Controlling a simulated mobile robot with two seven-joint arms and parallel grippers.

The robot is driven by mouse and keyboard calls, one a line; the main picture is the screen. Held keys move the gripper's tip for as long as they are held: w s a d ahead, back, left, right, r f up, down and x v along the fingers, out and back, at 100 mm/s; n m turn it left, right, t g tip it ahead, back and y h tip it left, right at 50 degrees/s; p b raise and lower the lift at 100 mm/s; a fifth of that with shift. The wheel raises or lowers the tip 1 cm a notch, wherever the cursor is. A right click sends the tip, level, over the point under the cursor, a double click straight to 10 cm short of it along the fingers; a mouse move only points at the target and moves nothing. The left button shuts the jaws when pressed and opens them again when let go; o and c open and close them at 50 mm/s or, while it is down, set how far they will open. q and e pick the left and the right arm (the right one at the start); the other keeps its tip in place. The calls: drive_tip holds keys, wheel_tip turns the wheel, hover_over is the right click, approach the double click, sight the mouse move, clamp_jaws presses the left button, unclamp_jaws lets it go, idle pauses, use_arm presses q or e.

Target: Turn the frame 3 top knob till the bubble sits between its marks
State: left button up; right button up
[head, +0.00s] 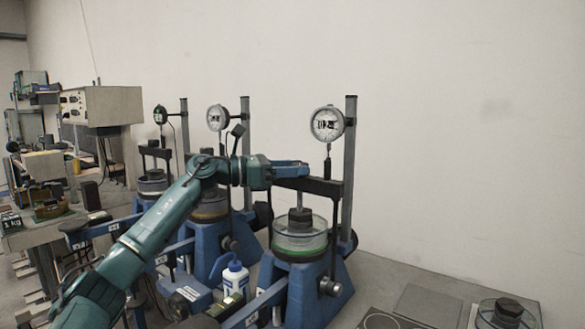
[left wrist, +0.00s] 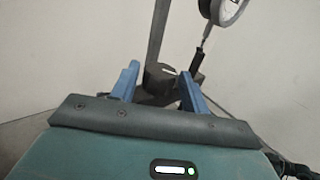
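Three blue lever frames stand in a row. The nearest, at the right (head: 300,285), has a dial gauge (head: 327,124), a dark crossbar (head: 325,187) and a clear round cell (head: 300,245). I cannot read which frame is number 3. My left gripper (head: 306,169) is at this right frame's crossbar, below and left of the dial. In the left wrist view its two blue fingers (left wrist: 160,82) stand apart, with a dark round knob-like piece (left wrist: 160,70) showing between and beyond their tips. Contact cannot be told. No bubble or marks can be made out. My right gripper is out of view.
The middle frame's dial (head: 217,117) and a white bottle with a blue cap (head: 235,278) are close by my left arm. Flat grey plates (head: 428,305) and a round dish with a dark weight (head: 508,312) lie at the right. The wall behind is bare.

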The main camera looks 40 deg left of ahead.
use_arm(q)
drive_tip(key=shift+o, duration=1.1)
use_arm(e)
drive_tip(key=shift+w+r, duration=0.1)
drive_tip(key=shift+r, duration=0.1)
use_arm(q)
drive_tip(key=b+v, duration=0.8)
drive_tip(key=v, duration=0.5)
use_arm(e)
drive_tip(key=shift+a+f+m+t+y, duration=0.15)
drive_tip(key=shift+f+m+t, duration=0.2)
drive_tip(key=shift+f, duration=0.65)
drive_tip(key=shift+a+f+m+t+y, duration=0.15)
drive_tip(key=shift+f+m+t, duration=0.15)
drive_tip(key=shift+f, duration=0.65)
use_arm(q)
drive_tip(key=shift+s, duration=0.1)
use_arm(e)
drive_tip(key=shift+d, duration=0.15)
